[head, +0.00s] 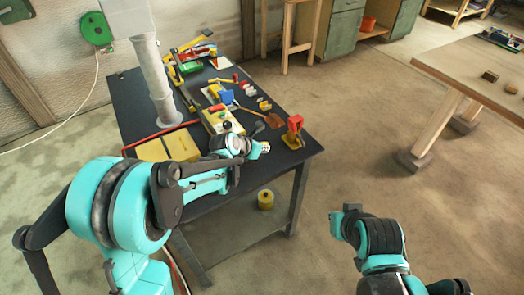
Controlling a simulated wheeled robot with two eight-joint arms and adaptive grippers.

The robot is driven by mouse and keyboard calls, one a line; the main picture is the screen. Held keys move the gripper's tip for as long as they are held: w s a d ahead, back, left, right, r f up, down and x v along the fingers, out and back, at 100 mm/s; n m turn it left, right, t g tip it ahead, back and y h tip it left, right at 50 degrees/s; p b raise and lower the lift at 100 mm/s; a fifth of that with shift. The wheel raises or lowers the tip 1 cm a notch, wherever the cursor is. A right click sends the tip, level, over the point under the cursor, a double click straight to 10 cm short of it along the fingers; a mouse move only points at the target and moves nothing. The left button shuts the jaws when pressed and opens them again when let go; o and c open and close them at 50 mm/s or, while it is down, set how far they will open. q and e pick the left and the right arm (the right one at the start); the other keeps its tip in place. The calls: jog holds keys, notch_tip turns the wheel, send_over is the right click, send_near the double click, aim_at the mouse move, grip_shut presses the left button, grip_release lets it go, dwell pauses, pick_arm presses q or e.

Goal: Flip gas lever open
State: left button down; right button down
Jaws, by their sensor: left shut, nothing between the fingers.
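A yellow device with a red upper part (294,130) stands upright near the right front corner of the dark table; it may be the gas valve with its lever, but it is too small to be sure. My left gripper (263,148) is shut and empty, low over the table's front part. It is to the left of and nearer than the yellow device, apart from it in the picture. My right arm (380,240) is over the floor at the lower right, away from the table; whether its fingers are open or shut does not show.
The dark table (285,158) holds several tools, blocks and yellow boxes (183,145). A pale post (157,85) rises at its left side. A yellow can (265,199) is on the shelf below. A wooden table (465,62) stands at the right, with open floor between.

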pick_arm(q)
jog(key=shift+a, duration=0.2)
jog(key=shift+a, duration=0.65)
jog(key=shift+s, duration=0.15)
pick_arm(e)
jog(key=shift+d, duration=0.1)
